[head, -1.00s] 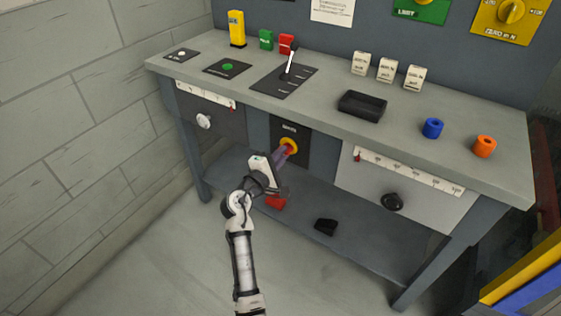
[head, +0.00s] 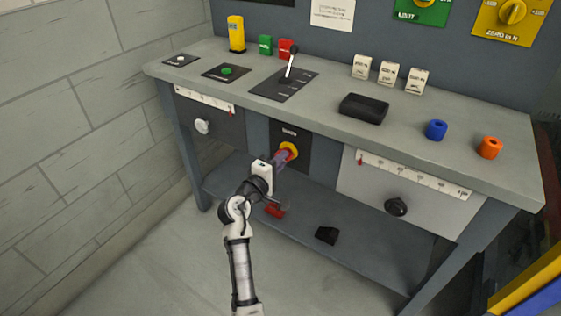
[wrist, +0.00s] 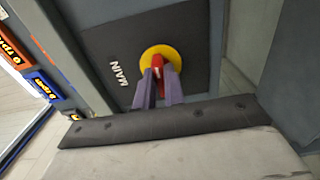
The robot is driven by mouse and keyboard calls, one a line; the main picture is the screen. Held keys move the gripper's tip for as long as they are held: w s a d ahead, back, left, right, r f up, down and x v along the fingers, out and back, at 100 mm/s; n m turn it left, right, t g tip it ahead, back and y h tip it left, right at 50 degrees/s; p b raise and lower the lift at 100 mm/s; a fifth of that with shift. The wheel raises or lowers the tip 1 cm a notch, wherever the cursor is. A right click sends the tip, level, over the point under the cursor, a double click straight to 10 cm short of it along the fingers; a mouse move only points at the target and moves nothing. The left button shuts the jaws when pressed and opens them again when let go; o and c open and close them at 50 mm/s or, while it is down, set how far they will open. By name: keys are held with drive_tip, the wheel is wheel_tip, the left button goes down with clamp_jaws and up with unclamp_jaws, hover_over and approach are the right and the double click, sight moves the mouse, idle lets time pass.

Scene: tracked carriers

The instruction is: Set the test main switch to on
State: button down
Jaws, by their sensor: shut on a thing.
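The main switch is a red handle (wrist: 157,65) on a round yellow disc (wrist: 170,55), set on a dark plate marked MAIN (wrist: 105,48) in the wrist view. In the head view the yellow disc (head: 289,149) shows on the front of the bench, below the worktop. My gripper (wrist: 158,75) is at the switch, with its two fingers on either side of the red handle and shut on it. In the head view my gripper (head: 281,157) reaches the disc from the lower left and hides part of it.
The bench worktop (head: 330,110) overhangs the switch. A drawer-like panel with a black knob (head: 396,206) is on the right, one with a white knob (head: 202,126) on the left. A red block (head: 275,211) and a black block (head: 327,235) lie on the lower shelf.

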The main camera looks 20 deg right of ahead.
drive_tip(key=c, duration=1.5)
unclamp_jaws()
drive_tip(key=v, duration=1.3)
drive_tip(key=shift+s+a+p, duration=0.25)
drive_tip(key=shift+a+p, duration=0.05)
drive_tip(key=shift+p, duration=0.05)
